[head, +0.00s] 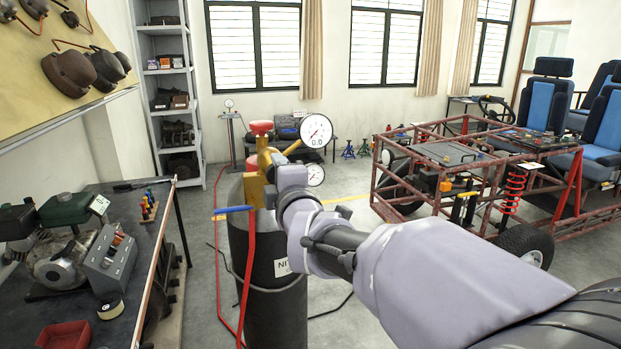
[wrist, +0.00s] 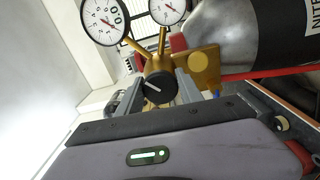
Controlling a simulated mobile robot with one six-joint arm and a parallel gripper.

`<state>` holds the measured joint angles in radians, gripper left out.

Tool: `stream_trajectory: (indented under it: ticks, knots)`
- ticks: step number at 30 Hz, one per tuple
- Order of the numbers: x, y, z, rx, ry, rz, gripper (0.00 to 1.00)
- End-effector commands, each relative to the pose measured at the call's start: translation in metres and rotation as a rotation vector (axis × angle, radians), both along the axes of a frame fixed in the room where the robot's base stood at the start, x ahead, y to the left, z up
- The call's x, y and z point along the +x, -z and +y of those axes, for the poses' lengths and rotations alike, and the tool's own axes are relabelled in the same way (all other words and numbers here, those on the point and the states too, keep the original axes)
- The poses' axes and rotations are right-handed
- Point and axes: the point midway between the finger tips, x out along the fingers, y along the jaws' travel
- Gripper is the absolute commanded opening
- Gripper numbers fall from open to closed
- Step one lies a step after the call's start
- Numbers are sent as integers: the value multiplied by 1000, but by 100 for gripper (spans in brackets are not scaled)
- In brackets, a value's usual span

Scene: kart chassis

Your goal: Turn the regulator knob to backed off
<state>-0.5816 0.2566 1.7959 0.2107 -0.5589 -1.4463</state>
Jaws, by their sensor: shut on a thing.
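The regulator knob (wrist: 156,89) is black and round with a pale line across its face, and sits on the brass regulator body (wrist: 160,64) in the wrist view. My gripper (wrist: 159,92) is shut on the knob, with one finger on each side. In the head view the brass regulator (head: 256,188) stands on top of the dark gas cylinder (head: 270,315), and my wrist hides the knob. Two round white gauges, an upper one (head: 316,130) and a lower one (head: 315,175), show beside it. The pale line on the knob runs slanted in the wrist view.
A red kart frame (head: 390,185) stands at the right. A red hose (head: 222,270) hangs beside the cylinder.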

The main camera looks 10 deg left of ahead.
Motion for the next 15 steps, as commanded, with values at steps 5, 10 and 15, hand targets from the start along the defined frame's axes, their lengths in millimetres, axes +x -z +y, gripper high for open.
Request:
stream_trajectory:
  ticks: [5,10,15]
  knots:
    - [0,-1,0,-138,0,-86,3]
    - [0,-1,0,-271,0,-168,3]
    - [0,-2,0,-390,0,-240,3]
